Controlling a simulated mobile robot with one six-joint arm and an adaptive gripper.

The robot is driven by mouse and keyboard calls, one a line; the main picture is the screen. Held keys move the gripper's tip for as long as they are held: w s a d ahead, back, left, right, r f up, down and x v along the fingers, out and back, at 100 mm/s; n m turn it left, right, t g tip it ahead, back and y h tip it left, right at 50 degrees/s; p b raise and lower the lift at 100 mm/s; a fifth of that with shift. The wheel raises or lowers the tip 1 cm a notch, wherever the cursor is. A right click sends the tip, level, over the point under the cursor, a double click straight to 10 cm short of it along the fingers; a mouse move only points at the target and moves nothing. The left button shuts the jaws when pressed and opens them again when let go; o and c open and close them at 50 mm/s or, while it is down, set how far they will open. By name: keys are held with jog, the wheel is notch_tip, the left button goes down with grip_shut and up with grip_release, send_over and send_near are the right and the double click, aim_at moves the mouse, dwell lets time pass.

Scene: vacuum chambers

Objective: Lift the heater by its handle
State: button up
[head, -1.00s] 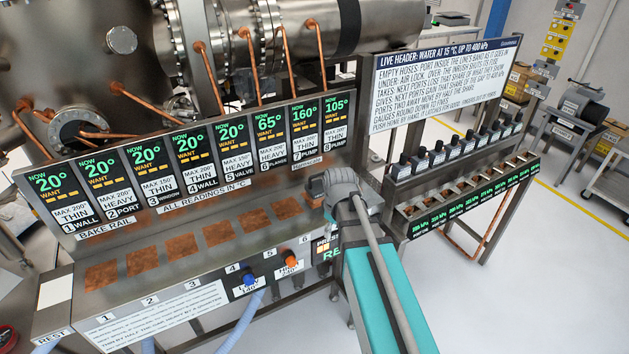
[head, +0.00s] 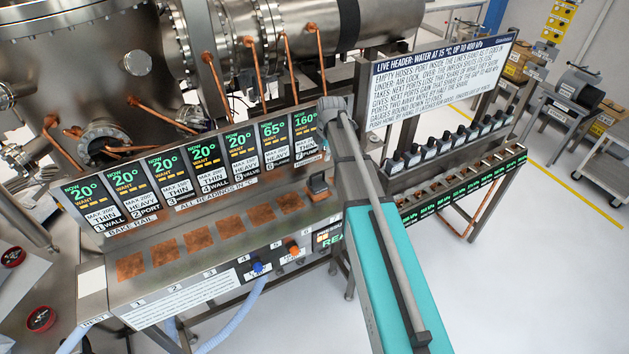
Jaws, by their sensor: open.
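My teal arm link (head: 385,270) rises from the lower right to a grey joint (head: 335,108) above and right of the block. I cannot make out my gripper's fingers; they are not in view or are hidden behind my arm.
Several copper pads (head: 197,239) lie along the rail in front of upright temperature panels (head: 210,165). Blue and orange hose fittings (head: 292,247) are on the rail's front. A header stand with a sign (head: 440,85) and several black valves (head: 450,140) stands right.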

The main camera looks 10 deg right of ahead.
aim_at(319, 173)
jog(key=shift+w+r, duration=0.2)
jog(key=shift+w, duration=0.05)
jog(key=shift+f, duration=0.15)
jog(key=f+b, duration=0.2)
jog(key=w+f+b, duration=0.1)
jog(key=f+b, duration=0.5)
jog(key=shift+w+a+f, duration=0.1)
jog(key=shift+w+a, duration=0.15)
jog(key=shift+w, duration=0.05)
dwell(0.4)
jog(key=shift+b, duration=0.35)
jog(key=shift+w+a+f+b, duration=0.1)
jog(key=shift+w+f+b, duration=0.1)
jog(key=shift+f+b, duration=1.1)
jog(key=shift+w+a+f+b, duration=0.1)
jog(key=shift+w+f+b, duration=0.05)
jog(key=shift+f+b, duration=1.05)
grip_shut()
